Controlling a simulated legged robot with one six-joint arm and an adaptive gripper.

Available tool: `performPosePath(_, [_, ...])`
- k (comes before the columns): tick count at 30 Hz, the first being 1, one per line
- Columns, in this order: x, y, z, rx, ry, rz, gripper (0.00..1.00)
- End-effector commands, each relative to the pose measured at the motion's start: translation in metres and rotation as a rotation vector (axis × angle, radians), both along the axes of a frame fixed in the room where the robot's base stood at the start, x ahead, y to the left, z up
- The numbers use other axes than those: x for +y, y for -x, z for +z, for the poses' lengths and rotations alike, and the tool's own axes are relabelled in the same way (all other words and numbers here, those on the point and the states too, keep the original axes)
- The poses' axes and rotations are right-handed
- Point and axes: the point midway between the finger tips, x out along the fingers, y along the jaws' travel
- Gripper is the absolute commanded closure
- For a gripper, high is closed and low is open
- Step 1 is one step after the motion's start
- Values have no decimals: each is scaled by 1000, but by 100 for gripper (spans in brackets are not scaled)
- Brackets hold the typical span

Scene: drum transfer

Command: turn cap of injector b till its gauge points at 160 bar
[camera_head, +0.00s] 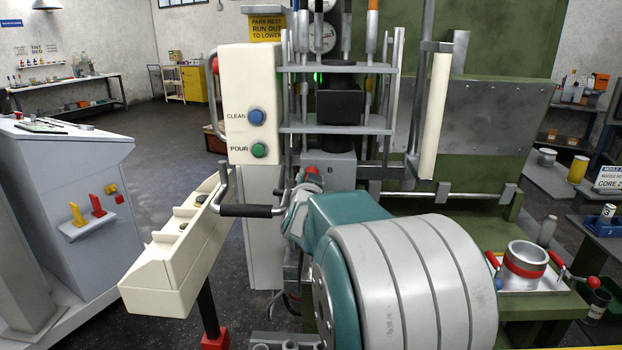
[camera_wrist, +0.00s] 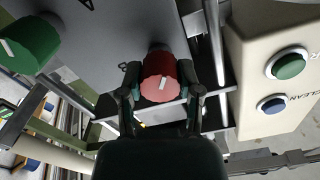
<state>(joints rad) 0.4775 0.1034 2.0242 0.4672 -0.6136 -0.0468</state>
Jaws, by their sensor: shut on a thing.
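The red cap (camera_wrist: 160,89) of injector B sits between the two fingers of my gripper (camera_wrist: 162,76) in the wrist view. My gripper is shut on it from both sides. A short white mark shows on the cap's face. In the head view the red cap (camera_head: 311,171) shows just beside the letter B on a grey block (camera_head: 341,180), with my arm in front below it. A round gauge (camera_head: 322,38) stands at the top of the rig, partly covered by bars. Its needle and reading cannot be made out.
A green cap (camera_wrist: 28,45) with a white mark is at the left in the wrist view. A cream control box (camera_head: 250,105) with a blue CLEAN button (camera_head: 256,117) and a green POUR button (camera_head: 259,150) stands close by. A black-gripped crank handle (camera_head: 246,210) is near my wrist.

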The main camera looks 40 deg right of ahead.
Motion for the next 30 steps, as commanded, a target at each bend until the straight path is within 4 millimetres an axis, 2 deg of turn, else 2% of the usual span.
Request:
performPosePath(1, [1,0,-7,15,-11,3,100])
performPosePath(2, [1,0,-7,15,-11,3,46])
performPosePath(3, [1,0,-7,13,-11,3,28])
performPosePath(4, [1,0,-7,13,-10,3,20])
performPosePath(15, [0,0,-3,5,-6,0,20])
performPosePath(19, [6,6,-2,3,-5,2,20])
performPosePath(30, [52,55,-3,4,-5,3,20])
